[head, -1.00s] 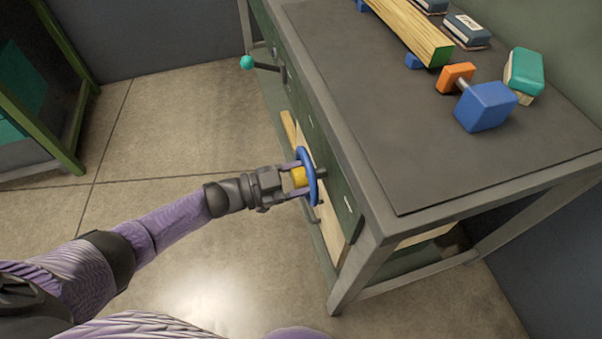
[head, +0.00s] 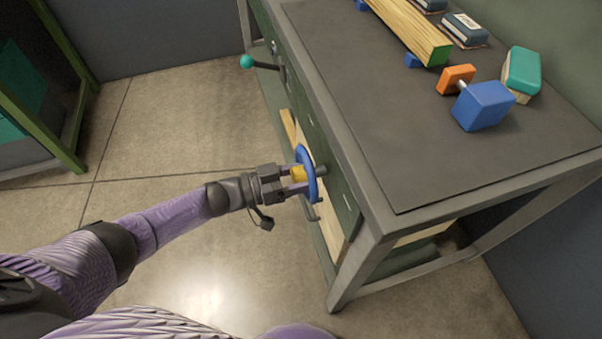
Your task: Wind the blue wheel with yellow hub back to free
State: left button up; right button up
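The blue wheel (head: 302,153) with its yellow hub (head: 298,174) stands on a short grey shaft on the front of the workbench, in the head view. My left gripper (head: 300,179) is at the wheel, with its fingers on either side of the yellow hub and their tips at the wheel. It appears shut on the hub, though the far finger is partly hidden. My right gripper is not in view.
The bench top (head: 370,120) carries a wooden beam (head: 410,32), an orange block (head: 456,79), a blue block (head: 484,106) and a teal block (head: 522,69). A lever with a teal ball (head: 247,62) sticks out farther along the front.

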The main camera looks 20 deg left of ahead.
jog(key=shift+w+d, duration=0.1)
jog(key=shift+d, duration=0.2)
pick_arm(q)
jog(key=o, duration=1)
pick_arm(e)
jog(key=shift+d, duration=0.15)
pick_arm(q)
jog(key=v, duration=1)
jog(key=shift+p, duration=0.45)
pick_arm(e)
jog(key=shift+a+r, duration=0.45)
pick_arm(q)
jog(key=shift+f, duration=0.1)
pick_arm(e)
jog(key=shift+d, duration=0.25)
